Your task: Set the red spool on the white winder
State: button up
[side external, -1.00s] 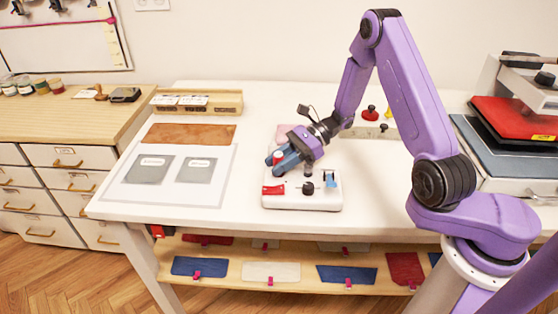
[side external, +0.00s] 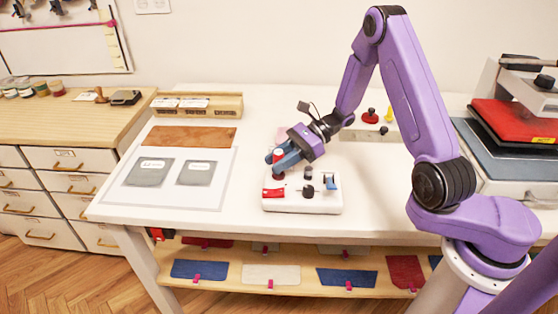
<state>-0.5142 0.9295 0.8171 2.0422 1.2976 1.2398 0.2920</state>
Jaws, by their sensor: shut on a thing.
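The white winder (side external: 318,203) stands on the white table, with a red part at its left front, a black knob and a blue part at its right. My gripper (side external: 278,165) is over the winder's back left corner, tilted down. It is shut on the red spool (side external: 278,155), whose pale top and red body show between the blue fingers. The spool looks upright. A dark piece shows just under it, at the winder's left; I cannot tell whether the spool touches it.
A tray with grey patches (side external: 212,196) lies left of the winder, with a brown sheet (side external: 190,137) and a wooden rack (side external: 226,104) behind. A holder with red and yellow pieces (side external: 372,131) stands behind my arm. A press (side external: 520,120) stands at the right.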

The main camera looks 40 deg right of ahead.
jog(key=shift+f, duration=0.8)
dwell(0.9)
jog(key=shift+r, duration=0.8)
jog(key=shift+f, duration=0.8)
dwell(1.0)
jog(key=o, duration=0.7)
jog(key=shift+o, duration=0.2)
jog(key=shift+d, duration=0.15)
jog(key=v, duration=1)
jog(key=shift+s+d+r, duration=0.15)
jog(key=shift+d+r, duration=0.1)
jog(key=shift+d, duration=0.05)
